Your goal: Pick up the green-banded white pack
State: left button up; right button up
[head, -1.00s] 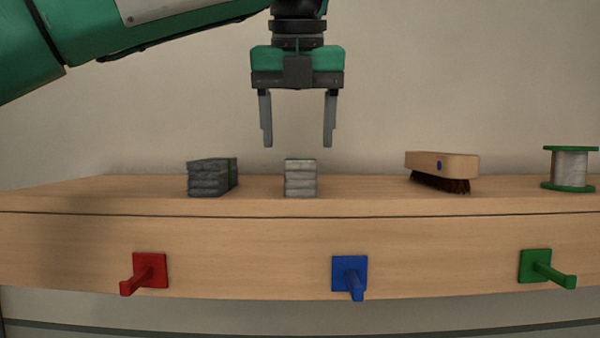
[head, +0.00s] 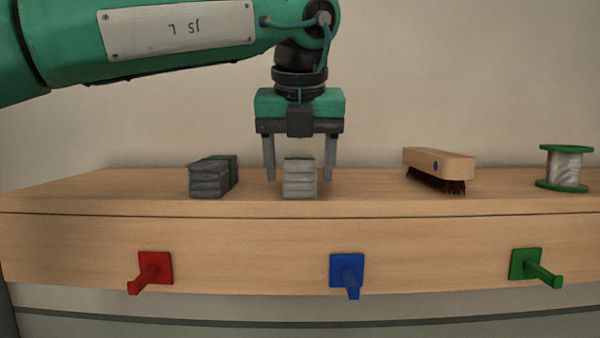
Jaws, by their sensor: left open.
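The white pack (head: 299,180) with a green band over its top stands on the wooden bench top in the middle of the head view. My left gripper (head: 299,178) points straight down over it and is open. One finger shows to the left of the pack and the other to its right, with a small gap on each side. The fingertips reach down to about the pack's height. The pack stands in front of part of the gap between the fingers. My right gripper is not in view.
A grey pack (head: 212,178) with a green band stands to the left. A wooden brush (head: 439,164) with dark bristles and a wire spool (head: 564,166) with green flanges stand to the right. Red (head: 154,268), blue (head: 347,270) and green (head: 527,264) pegs stick out from the bench front (head: 240,250).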

pick_arm(q)
jog(key=shift+f+b, duration=0.3)
jog(key=shift+b, duration=0.05)
dwell(0.5)
jog(key=c, duration=1.1)
jog(key=shift+r, duration=0.1)
